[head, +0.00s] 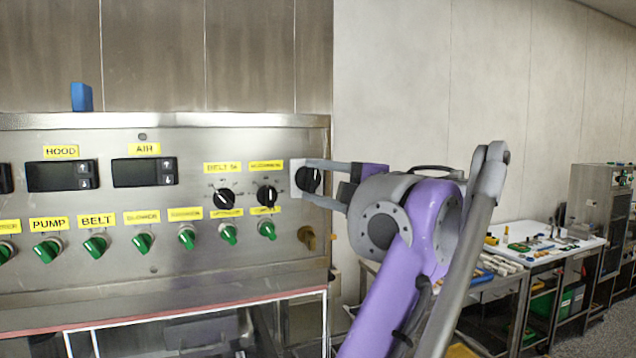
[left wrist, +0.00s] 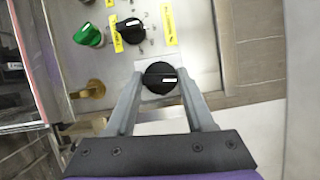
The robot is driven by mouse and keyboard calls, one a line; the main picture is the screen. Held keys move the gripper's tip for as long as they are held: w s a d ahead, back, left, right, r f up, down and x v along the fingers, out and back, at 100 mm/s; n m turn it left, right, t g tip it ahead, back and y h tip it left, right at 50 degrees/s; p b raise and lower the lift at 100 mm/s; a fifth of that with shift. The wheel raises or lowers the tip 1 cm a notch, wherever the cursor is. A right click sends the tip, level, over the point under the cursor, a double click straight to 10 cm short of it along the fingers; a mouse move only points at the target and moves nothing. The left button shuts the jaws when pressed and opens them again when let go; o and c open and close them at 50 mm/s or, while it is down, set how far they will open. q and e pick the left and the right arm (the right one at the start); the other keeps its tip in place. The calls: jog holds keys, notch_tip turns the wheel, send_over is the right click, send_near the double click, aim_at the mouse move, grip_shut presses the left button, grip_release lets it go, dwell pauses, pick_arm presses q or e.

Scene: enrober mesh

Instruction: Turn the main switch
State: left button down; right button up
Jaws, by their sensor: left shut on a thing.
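The main switch (head: 308,180) appears to be the black rotary knob on a pale plate at the right end of the steel control panel. My right gripper is not in view.
Two black knobs (head: 222,198) (head: 266,195) sit just left of the switch, above a row of green knobs (head: 96,245). A brass part (head: 308,238) sticks out below the switch. A bench (head: 540,245) with small items stands at the right.

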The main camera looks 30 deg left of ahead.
pick_arm(q)
jog(key=shift+n, duration=0.5)
dwell(0.3)
jog(key=shift+c, duration=1.4)
grip_release()
jog(key=v, duration=1)
jog(key=shift+d+r, duration=0.15)
jog(key=shift+d, duration=0.25)
jog(key=shift+s, duration=0.1)
